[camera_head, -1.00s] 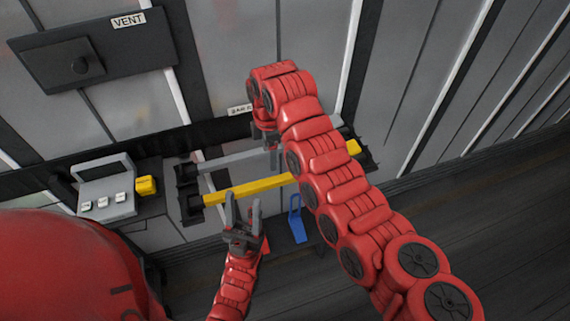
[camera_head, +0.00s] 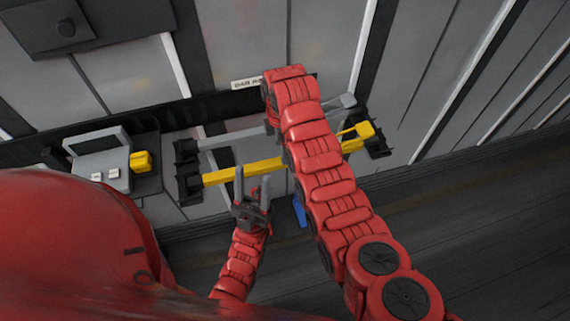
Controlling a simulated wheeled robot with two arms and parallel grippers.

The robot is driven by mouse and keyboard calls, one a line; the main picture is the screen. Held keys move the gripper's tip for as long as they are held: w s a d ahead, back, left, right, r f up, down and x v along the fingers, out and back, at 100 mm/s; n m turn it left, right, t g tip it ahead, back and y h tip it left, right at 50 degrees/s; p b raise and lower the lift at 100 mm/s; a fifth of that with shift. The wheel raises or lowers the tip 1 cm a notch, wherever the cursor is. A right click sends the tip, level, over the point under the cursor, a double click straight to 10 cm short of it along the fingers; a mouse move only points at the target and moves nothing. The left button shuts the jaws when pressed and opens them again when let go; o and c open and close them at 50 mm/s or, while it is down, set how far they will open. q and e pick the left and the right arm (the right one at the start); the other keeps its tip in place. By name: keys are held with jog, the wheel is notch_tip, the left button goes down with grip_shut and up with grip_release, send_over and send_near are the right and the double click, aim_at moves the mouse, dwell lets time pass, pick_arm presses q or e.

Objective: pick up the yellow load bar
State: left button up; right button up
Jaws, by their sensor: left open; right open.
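The yellow load bar (camera_head: 220,175) lies across black end brackets at the wall, running from left up to the right. Its middle is hidden behind my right arm. My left gripper (camera_head: 252,181) is open and empty, fingers pointing up at the bar. Its left fingertip overlaps the bar's lower edge in the picture; I cannot tell if they touch. My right arm bends over the bar from the lower right, and its gripper is hidden behind the arm.
A grey bar (camera_head: 232,137) lies parallel above the yellow one. A grey box (camera_head: 97,150) with a yellow block (camera_head: 140,161) stands at left. A blue object (camera_head: 300,213) is below the bar, beside my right arm. Dark floor (camera_head: 480,215) is free at right.

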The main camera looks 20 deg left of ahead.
aim_at(277, 163)
jog(key=shift+s+f, duration=0.1)
jog(key=shift+f, duration=0.1)
jog(key=shift+f+p, duration=0.1)
jog(key=shift+p, duration=0.2)
jog(key=f+p, duration=0.1)
jog(key=f, duration=0.1)
jog(key=d+f+p, duration=0.1)
jog(key=f, duration=0.1)
jog(key=shift+w+p, duration=0.25)
jog(key=shift+p, duration=0.1)
jog(key=shift+f, duration=0.55)
grip_shut()
dwell(0.4)
